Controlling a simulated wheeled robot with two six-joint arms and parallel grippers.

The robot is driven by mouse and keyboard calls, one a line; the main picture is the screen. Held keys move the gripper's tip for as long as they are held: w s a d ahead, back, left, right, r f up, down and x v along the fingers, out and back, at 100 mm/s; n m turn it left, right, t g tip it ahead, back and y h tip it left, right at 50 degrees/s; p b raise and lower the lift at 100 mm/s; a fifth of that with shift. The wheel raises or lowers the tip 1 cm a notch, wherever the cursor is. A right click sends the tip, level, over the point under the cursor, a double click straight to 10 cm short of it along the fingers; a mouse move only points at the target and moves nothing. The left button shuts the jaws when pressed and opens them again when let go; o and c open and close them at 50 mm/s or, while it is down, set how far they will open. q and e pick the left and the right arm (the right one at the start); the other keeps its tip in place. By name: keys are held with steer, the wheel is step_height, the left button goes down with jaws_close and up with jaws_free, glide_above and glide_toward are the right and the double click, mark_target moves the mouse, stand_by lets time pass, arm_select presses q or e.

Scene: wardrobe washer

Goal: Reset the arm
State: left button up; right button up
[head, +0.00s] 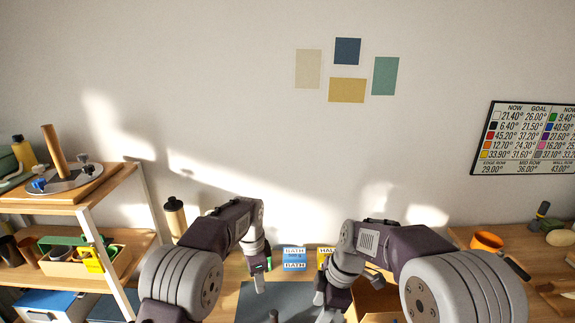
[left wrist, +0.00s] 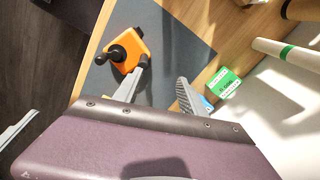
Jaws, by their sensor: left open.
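My left arm comes in from the left in the head view, bent with its wrist pointing down. My left gripper (head: 262,280) hangs over the table near the grey mat. In the left wrist view its two fingers (left wrist: 160,92) are spread apart with nothing between them. My right gripper (head: 332,302) is low in the head view, pointing down beside the mat; its jaw gap cannot be made out.
An orange block with a black knob (left wrist: 128,48) lies at the edge of the grey mat (left wrist: 190,45). A green labelled box (left wrist: 224,84) is beyond the fingers. A wooden shelf (head: 85,208) stands at left, an orange bowl (head: 487,242) at right.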

arm_select(q)
steer(key=s+a+r+n, duration=0.2)
steer(key=s+a+r, duration=0.1)
steer(key=s+a, duration=0.25)
steer(key=s+a+f+n, duration=0.2)
steer(key=s+n, duration=0.4)
steer(key=s, duration=0.4)
steer(key=s+a+f+n, duration=0.2)
steer(key=s+f+n, duration=0.3)
steer(key=s, duration=0.5)
steer(key=shift+n, duration=0.6)
arm_select(e)
steer(key=s+d+f+m+h, duration=0.1)
steer(key=s+d+f+m, duration=0.1)
steer(key=s+d+m, duration=0.2)
steer(key=s+d+f+m+h, duration=0.1)
steer(key=s+d+f+m, duration=0.2)
steer(key=s+m, duration=0.7)
steer(key=d+m, duration=0.2)
steer(key=m, duration=0.2)
steer(key=shift+d+f+t+h, duration=0.15)
steer(key=shift+f+t+h, duration=0.15)
steer(key=shift+t, duration=0.1)
arm_select(q)
steer(key=shift+s, duration=0.1)
arm_select(e)
steer(key=shift+s, duration=0.2)
